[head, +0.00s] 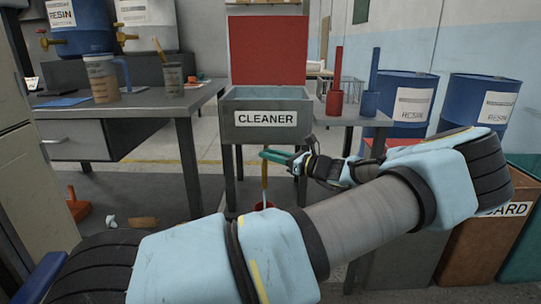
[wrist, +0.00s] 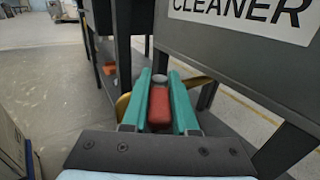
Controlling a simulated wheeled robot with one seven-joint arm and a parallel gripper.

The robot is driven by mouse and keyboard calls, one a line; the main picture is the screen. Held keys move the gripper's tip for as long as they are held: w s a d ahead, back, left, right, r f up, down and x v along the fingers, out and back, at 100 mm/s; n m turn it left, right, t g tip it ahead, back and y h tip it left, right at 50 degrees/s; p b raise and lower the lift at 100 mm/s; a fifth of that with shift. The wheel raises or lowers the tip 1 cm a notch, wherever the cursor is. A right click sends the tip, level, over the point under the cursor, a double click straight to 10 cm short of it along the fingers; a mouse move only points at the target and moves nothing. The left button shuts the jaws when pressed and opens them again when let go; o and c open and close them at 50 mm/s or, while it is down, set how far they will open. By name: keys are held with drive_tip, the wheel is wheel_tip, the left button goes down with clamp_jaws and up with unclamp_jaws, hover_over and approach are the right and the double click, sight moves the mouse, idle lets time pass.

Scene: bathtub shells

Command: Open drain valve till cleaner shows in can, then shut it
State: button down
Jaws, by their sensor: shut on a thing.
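The grey tank labelled CLEANER (head: 266,118) stands on dark legs with its red lid raised; pale liquid shows inside. My gripper (head: 275,155) is below the tank's front, its teal fingers pointing left. In the wrist view, my gripper (wrist: 160,98) is shut on the red valve handle (wrist: 160,108), which lies lengthwise between the fingers. Brass piping (wrist: 124,104) shows beside the fingers. A thin yellow vertical line (head: 265,182) runs down below them; I cannot tell whether it is pipe or liquid. A red can (head: 262,206) is beneath, mostly hidden by my arm; its inside is not visible.
A workbench (head: 150,100) with a jug (head: 101,78) and a cup (head: 172,79) stands left. A side table right of the tank holds a red object (head: 335,98) and a blue one (head: 371,100). Blue resin drums (head: 405,100) stand further right. The tank's legs are close to my gripper.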

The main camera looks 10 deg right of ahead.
drive_tip(key=shift+w+d+r+n+g+y+p, duration=0.1)
drive_tip(key=shift+w+r+n+g+y+p, duration=0.1)
drive_tip(key=shift+n+g+y+p, duration=0.45)
drive_tip(key=n+g, duration=0.1)
drive_tip(key=n+g+y, duration=0.2)
drive_tip(key=g, duration=0.1)
drive_tip(key=shift+w+d+f, duration=0.1)
drive_tip(key=shift+w+f, duration=0.15)
drive_tip(key=shift+n+g+y, duration=0.35)
drive_tip(key=shift+n+g, duration=0.1)
drive_tip(key=shift+g, duration=0.4)
drive_tip(key=c, duration=0.7)
unclamp_jaws()
drive_tip(key=shift+d, duration=0.1)
